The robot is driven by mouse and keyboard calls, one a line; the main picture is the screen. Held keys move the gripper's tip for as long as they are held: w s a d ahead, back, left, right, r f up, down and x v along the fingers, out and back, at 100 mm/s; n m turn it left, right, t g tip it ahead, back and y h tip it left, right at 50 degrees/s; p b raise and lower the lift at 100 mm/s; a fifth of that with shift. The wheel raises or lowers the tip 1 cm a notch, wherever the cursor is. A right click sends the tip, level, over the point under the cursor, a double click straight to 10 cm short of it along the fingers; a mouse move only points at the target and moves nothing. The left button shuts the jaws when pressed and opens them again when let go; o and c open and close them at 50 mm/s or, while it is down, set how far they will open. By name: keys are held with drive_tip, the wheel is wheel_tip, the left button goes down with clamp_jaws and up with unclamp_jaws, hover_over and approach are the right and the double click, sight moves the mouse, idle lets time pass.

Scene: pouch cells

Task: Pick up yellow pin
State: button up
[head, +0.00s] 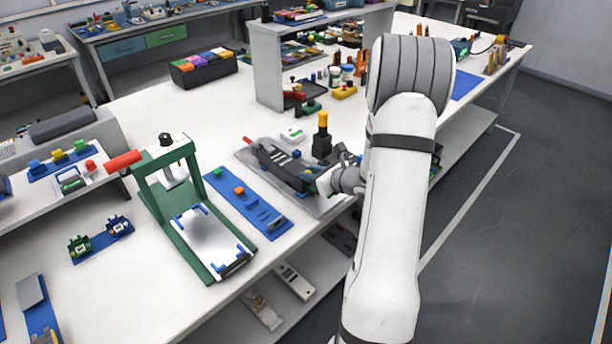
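A yellow upright cylinder, which looks like the yellow pin (323,122), rises from a black block (322,147) near the middle of the white bench in the head view. My arm comes up from the bottom right, and its wrist reaches down to the bench just below and right of this block. A long dark part at the wrist's left end looks like my gripper (262,150). It lies low over a grey plate (325,209), left of and below the yellow pin, apparently apart from it. The fingertips are too small and dark to read.
A blue strip (245,205) with small parts and a green press frame (186,226) stand to the left. A grey shelf (268,68), small bottles and a yellow block (345,92) are behind the pin. A black box of coloured packs (203,67) stands at back left.

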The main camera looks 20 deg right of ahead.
clamp_jaws()
